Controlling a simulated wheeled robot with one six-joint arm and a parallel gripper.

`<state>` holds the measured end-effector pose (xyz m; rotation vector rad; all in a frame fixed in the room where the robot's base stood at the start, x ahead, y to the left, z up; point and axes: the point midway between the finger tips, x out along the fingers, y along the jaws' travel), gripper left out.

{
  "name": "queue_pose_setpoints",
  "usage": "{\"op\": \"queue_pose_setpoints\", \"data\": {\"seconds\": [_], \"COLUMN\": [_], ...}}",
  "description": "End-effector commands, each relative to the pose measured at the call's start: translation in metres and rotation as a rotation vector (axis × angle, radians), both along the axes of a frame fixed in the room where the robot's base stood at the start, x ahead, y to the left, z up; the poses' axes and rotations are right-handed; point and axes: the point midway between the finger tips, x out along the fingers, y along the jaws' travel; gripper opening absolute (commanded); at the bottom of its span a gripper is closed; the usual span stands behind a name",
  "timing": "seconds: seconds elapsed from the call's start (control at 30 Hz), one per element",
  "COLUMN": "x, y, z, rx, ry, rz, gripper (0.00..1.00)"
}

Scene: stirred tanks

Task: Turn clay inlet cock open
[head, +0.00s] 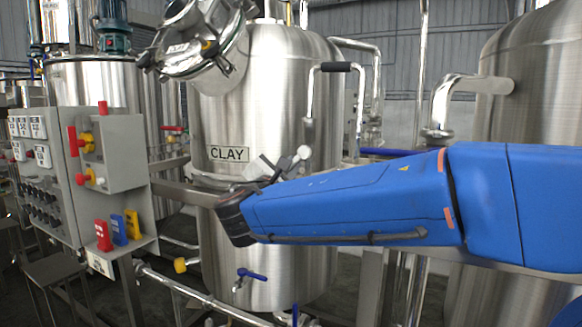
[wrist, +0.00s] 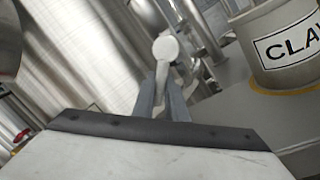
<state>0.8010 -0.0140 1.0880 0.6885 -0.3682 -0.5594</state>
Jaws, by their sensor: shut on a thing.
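The CLAY tank (head: 270,100) is a tall steel vessel in the middle of the head view, with a CLAY label (head: 229,154) on its front. My gripper (head: 285,166) is at the tank's front right, partly hidden behind my blue wrist. In the wrist view, my gripper's two grey fingers (wrist: 163,97) are shut around a light grey handle with a round end (wrist: 166,48), which I take to be the clay inlet cock. The round end also shows in the head view (head: 304,152). The cock's body and pipe are hidden, so I cannot tell how far it is turned.
A grey control panel (head: 113,135) with red and yellow handles stands at left. A blue-levered valve (head: 252,274) sits low on the tank. A black-gripped pipe (head: 336,66) rises at the tank's upper right. Another steel tank (head: 540,90) stands at right, behind my arm. A CLAY-labelled vessel (wrist: 265,65) is right in the wrist view.

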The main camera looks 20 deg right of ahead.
Motion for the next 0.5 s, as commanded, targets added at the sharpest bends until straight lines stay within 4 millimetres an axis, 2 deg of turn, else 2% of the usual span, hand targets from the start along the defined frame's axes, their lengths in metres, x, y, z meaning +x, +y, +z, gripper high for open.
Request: {"op": "queue_pose_setpoints", "data": {"seconds": [0.03, 0.07, 0.1, 0.5], "x": [0.0, 0.0, 0.0, -0.0025], "y": [0.0, 0.0, 0.0001, 0.0024], "z": [-0.0008, -0.0008, -0.0006, -0.0005], "rx": [0.001, 0.001, 0.001, 0.001], "ry": [0.001, 0.001, 0.001, 0.0], "rz": [0.0, 0.0, 0.0, 0.002], "gripper": [0.0, 0.19, 0.29, 0.3]}}
